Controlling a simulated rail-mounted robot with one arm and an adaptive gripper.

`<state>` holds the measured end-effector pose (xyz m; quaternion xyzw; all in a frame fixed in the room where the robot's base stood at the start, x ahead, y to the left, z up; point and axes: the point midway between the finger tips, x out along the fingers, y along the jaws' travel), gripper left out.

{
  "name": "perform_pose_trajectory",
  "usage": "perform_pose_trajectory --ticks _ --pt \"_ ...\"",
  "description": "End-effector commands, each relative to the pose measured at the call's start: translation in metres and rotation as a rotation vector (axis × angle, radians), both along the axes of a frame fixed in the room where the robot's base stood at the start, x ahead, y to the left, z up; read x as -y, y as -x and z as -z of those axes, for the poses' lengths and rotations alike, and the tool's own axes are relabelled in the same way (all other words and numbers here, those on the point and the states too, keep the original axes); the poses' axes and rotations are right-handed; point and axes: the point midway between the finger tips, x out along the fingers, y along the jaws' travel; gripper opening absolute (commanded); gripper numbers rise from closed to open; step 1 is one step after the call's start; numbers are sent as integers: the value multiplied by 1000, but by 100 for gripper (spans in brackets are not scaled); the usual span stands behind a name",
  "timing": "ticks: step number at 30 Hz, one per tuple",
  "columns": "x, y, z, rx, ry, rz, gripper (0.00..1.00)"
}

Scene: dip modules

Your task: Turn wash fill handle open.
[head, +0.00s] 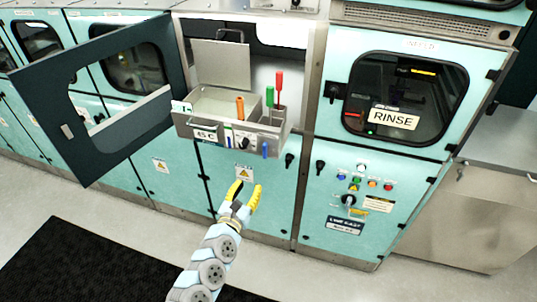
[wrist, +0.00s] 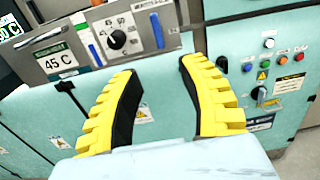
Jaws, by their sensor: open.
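My gripper (head: 246,192) is open and empty, with its yellow fingers apart in front of the teal cabinet, below the open module's steel panel. In the wrist view, my gripper (wrist: 158,70) faces the panel's lower edge. The panel carries a left blue handle (wrist: 95,53), a black dial (wrist: 117,40) and a right blue handle (wrist: 157,29). A red handle (head: 279,82), a green handle (head: 269,97) and an orange handle (head: 240,107) stand upright at the steel basin (head: 215,98). No readable label shows which is the wash fill handle. The fingers touch none of them.
A dark windowed door (head: 95,105) stands open at the left. The RINSE module (head: 400,110) is closed at the right, above a control panel with coloured buttons (head: 356,180) and a rotary switch (head: 348,200). A black mat (head: 75,260) lies on the floor.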

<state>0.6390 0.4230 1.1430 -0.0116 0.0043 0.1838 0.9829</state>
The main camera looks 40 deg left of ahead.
Motion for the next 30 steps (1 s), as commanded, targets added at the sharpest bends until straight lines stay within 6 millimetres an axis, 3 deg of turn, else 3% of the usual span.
perform_pose_trajectory --ticks 3,30 --pt "-6 -1 -7 7 -34 -12 41" --pt "-30 -61 -6 9 -23 -13 41"
